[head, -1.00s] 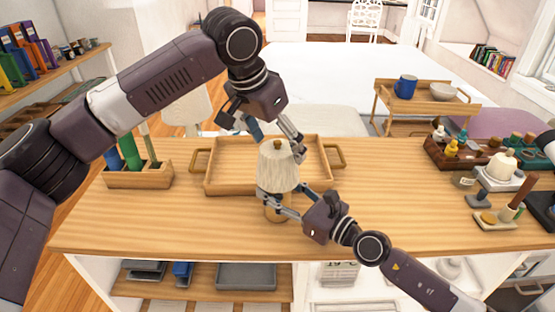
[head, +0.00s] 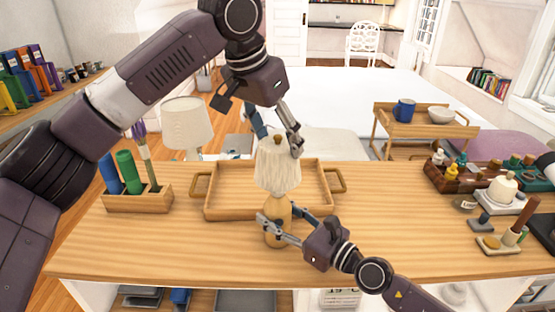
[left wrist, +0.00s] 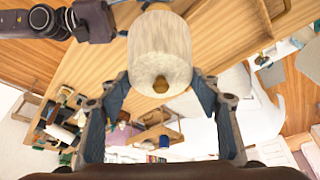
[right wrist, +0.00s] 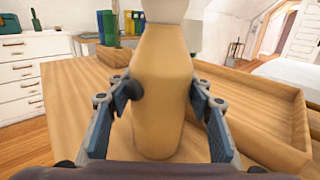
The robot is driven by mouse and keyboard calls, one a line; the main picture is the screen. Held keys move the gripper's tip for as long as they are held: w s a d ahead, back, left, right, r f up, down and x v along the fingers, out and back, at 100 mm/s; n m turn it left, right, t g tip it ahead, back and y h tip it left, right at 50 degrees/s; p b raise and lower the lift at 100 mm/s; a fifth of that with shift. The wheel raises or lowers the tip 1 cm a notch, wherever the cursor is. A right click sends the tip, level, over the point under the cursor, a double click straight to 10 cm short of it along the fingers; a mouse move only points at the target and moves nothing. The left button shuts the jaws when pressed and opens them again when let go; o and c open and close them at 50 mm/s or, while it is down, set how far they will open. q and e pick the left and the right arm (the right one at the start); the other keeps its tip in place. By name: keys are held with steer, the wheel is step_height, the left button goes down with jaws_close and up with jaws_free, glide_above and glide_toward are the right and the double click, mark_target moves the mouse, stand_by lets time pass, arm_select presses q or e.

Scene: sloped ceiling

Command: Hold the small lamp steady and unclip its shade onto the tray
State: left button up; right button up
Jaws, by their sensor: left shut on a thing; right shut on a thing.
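The small lamp's wooden base (head: 278,236) stands upright on the table in front of the tray. My right gripper (head: 278,222) is shut around it; the right wrist view shows the base (right wrist: 160,90) between the fingers. The pale pleated shade (head: 277,172) sits directly above the base. My left gripper (head: 279,146) is shut on it from above; the left wrist view shows the shade (left wrist: 160,42) between the fingers. Whether shade and base still touch, I cannot tell. The wooden tray (head: 228,213) with two handles lies empty behind the lamp.
Bottles in a dark rack (head: 470,183) and small items fill the right end. The table is clear between the lamp and that end.

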arm_select(q)
steer(key=shift+r, duration=1.3)
steer(key=shift+r, duration=3)
arm_select(e)
steer(key=o, duration=1.5)
steer(key=shift+o, duration=0.2)
